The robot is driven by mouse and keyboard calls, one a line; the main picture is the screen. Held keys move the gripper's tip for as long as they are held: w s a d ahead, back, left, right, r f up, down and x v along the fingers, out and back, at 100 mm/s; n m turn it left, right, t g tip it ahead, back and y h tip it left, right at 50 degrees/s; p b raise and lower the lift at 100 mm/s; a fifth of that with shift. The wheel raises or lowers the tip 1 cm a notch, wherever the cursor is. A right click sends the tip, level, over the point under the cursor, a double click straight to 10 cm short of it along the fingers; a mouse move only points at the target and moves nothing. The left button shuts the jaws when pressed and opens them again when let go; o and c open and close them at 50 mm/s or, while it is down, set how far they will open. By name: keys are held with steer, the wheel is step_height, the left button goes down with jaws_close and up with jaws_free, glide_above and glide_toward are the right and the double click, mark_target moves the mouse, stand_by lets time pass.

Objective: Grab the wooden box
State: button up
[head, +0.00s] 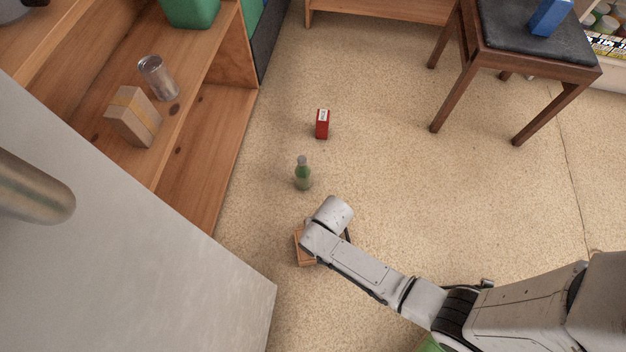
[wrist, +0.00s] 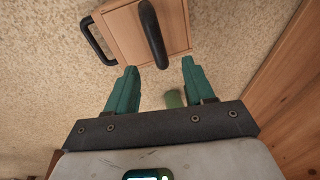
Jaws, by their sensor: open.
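The wooden box (head: 302,252) stands on the floor, mostly covered by my arm in the head view. In the wrist view the box (wrist: 122,36) is light brown, with one black handle across its face and another black handle at its left side. My gripper (wrist: 158,68) is open, with its two teal fingers pointing at the box. The nearer black handle lies between the fingertip lines, slightly beyond them. I see no finger closed on anything; whether a fingertip touches the box I cannot tell. The fingers are hidden in the head view.
A green bottle (head: 303,176) and a red box (head: 322,124) stand on the floor beyond my gripper. A wooden shelf (head: 218,125) at left holds a brown block (head: 133,117) and a metallic jar (head: 158,78). A chair (head: 520,62) stands at upper right. Floor between is clear.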

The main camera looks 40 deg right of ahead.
steer(key=f, duration=0.1)
steer(key=f+b, duration=0.1)
steer(key=f, duration=0.1)
steer(key=shift+w+a, duration=0.1)
steer(key=shift+w, duration=0.1)
steer(key=f+b, duration=0.2)
steer(key=f, duration=0.1)
steer(key=f+b, duration=0.2)
steer(key=shift+a, duration=0.3)
steer(key=shift+c, duration=0.3)
jaws_close()
stand_by(0.7)
